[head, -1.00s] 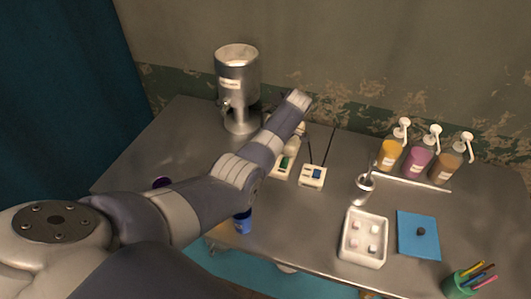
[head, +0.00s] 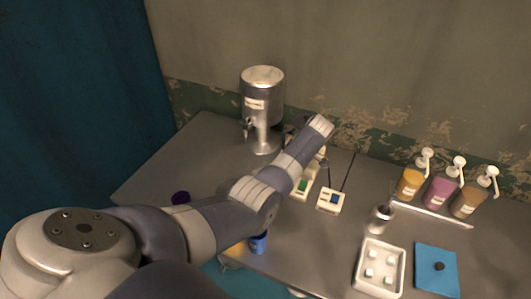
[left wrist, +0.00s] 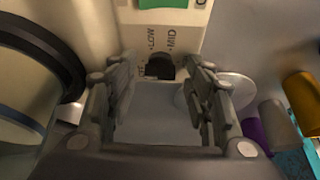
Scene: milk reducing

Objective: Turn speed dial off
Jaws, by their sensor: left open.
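In the left wrist view a small black dial (left wrist: 160,66) sits on a cream panel (left wrist: 190,42) with dark lettering, LOW and MID beside it. Part of a green switch (left wrist: 166,3) shows at the top edge. My left gripper (left wrist: 162,82) is open, one finger on each side of the dial. I cannot tell whether the fingers touch it. In the head view my left arm (head: 262,195) reaches over the cream unit with the green switch (head: 303,187), hiding much of it, and the gripper is hidden. My right gripper is not in view.
A steel dispenser (head: 262,110) stands behind the arm. A unit with a blue switch (head: 331,201) stands just right. Pump bottles (head: 440,190), a metal cup (head: 380,218), a white tray (head: 364,254) and a blue mat (head: 430,260) are farther right. A blue cup (head: 258,243) is near the front edge.

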